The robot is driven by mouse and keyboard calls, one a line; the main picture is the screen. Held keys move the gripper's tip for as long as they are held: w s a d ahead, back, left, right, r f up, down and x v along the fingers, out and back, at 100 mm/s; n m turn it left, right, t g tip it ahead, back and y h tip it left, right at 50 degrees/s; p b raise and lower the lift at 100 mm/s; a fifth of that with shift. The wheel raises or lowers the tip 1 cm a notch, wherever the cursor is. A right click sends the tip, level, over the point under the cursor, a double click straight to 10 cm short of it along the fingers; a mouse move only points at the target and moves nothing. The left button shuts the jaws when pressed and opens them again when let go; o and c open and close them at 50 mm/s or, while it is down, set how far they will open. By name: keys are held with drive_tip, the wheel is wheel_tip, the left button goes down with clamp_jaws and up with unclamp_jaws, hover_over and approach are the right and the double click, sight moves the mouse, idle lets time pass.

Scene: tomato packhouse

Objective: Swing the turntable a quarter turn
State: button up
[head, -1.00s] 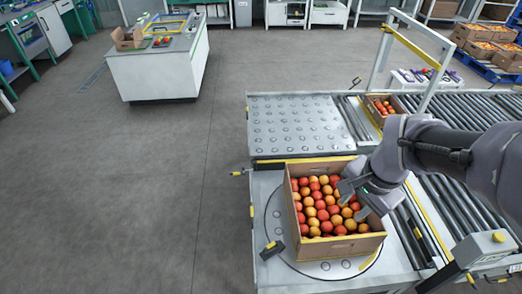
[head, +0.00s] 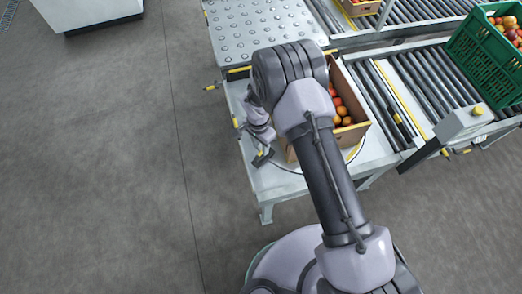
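The turntable (head: 278,157) is a pale round plate set in a light metal table, mostly hidden under my arm and the crate. A cardboard crate of red and orange tomatoes stands on it; its right wall (head: 352,136) shows beside my arm. A dark handle with a yellow mark (head: 262,158) sits at the turntable's near left edge. My gripper (head: 264,138) points down just above or at this handle, left of the crate. My arm covers much of it, so I cannot tell whether its fingers are open or touch the handle.
A ball-transfer table (head: 262,28) lies beyond the turntable. Roller conveyors (head: 385,105) run to the right, with a green crate of produce (head: 478,62) on them and a control box (head: 463,122) at their near edge. The grey floor on the left is clear.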

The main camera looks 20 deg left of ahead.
drive_tip(key=shift+f, duration=1.45)
clamp_jaws()
idle(0.3)
